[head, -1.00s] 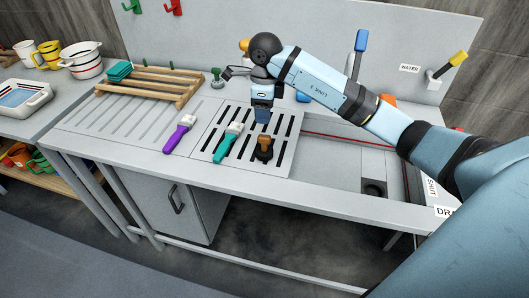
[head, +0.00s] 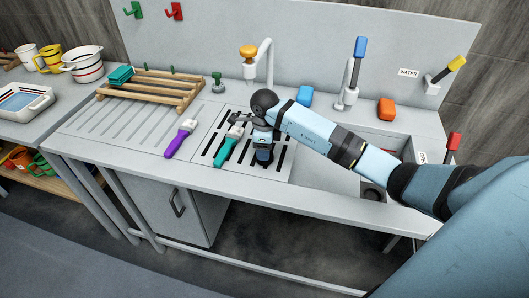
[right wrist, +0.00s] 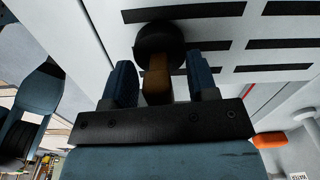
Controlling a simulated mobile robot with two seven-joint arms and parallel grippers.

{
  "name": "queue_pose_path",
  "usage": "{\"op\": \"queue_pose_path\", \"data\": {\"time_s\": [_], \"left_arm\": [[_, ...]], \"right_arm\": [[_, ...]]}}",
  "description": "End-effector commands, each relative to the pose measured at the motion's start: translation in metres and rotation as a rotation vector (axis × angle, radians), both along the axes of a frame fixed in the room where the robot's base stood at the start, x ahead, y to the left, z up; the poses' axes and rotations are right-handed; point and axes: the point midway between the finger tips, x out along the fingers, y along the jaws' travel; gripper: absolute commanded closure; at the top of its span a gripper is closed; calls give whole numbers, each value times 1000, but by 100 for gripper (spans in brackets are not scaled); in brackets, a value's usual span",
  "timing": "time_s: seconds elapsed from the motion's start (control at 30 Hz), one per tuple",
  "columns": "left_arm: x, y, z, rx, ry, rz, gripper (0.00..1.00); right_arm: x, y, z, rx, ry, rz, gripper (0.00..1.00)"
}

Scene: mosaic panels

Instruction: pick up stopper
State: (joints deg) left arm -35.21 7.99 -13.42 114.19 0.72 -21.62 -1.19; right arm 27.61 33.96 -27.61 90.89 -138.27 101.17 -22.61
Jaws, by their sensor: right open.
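The stopper has a dark round base (right wrist: 160,40) and a brown upright handle, seen in the right wrist view on the slotted drain panel. My right gripper (right wrist: 161,78) is open, with a blue pad on each side of the handle. A gap shows between the handle and each pad. In the head view my right gripper (head: 264,157) is low over the slotted panel and hides most of the stopper. My left gripper is in neither view.
A teal-handled brush (head: 228,146) lies close left of my right gripper, and a purple-handled brush (head: 181,138) lies further left. A wooden rack (head: 150,90) and a small green-topped piece (head: 217,82) stand behind. The sink (head: 325,180) is to the right.

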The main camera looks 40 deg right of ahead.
Motion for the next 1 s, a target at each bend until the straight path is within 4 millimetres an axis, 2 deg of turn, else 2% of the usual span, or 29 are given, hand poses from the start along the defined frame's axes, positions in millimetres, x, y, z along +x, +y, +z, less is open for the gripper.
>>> {"op": "queue_pose_path", "data": {"time_s": [0.23,0.47,0.8,1.0], "left_arm": [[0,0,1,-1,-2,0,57],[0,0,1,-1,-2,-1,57],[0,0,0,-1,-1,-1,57],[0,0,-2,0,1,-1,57]], "right_arm": [[0,0,-2,0,-1,0,47],[0,0,-2,0,-1,0,100],[0,0,1,0,-1,0,100],[1,0,18,-1,-5,0,100]]}}
